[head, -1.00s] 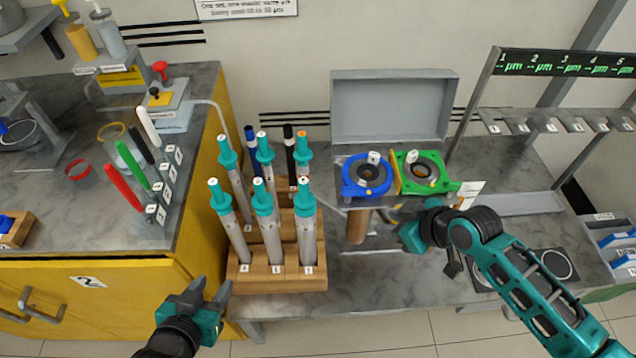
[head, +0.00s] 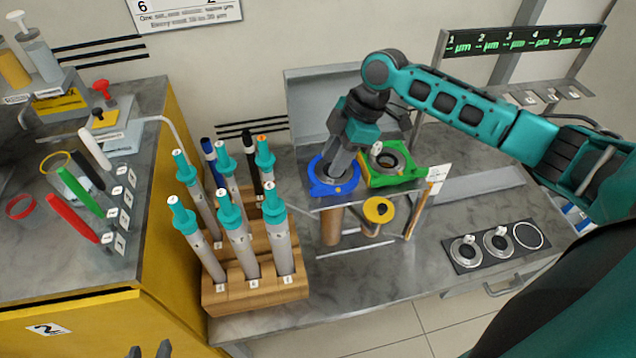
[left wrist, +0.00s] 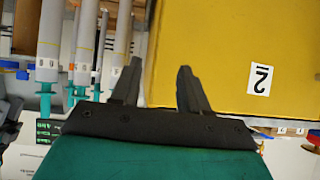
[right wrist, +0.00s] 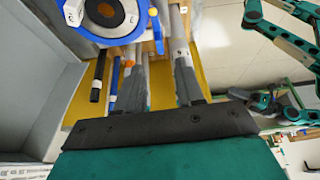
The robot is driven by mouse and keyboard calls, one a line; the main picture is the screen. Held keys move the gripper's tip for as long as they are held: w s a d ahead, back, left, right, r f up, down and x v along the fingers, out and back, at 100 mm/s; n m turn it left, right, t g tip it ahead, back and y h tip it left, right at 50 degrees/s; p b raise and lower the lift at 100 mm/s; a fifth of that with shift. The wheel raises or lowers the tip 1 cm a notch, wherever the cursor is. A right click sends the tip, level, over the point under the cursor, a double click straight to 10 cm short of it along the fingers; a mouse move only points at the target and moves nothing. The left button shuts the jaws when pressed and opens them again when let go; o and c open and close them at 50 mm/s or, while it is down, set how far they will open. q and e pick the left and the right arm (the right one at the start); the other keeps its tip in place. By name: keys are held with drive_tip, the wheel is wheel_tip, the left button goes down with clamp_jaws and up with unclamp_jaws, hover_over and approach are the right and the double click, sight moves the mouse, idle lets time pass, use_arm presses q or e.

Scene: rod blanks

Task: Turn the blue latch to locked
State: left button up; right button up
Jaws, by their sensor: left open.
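The blue latch (head: 322,187) is a ring-shaped fitting around a dark round opening, on a small raised shelf. My right gripper (head: 337,172) reaches down over it and hides part of it. In the right wrist view the blue latch (right wrist: 138,32) lies at the top, with a white knob (right wrist: 72,12) on its left side. There my right gripper (right wrist: 155,58) has its fingers apart with nothing clearly held; contact with the latch cannot be told. My left gripper (head: 150,351) is at the bottom edge of the head view. Its fingers (left wrist: 156,75) are open and empty.
A green ring fitting (head: 408,176) sits right beside the blue one. A wooden rack (head: 250,291) of teal-capped syringes stands to the left. A grey open panel (head: 305,100) rises behind. A yellow-black disc (head: 378,210) is below the shelf. The bench front right holds round pieces on a dark plate (head: 462,262).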

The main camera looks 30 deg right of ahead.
sight(318, 187)
drive_tip(key=x, duration=0.8)
drive_tip(key=shift+b, duration=0.4)
drive_tip(key=shift+c, duration=0.2)
clamp_jaws()
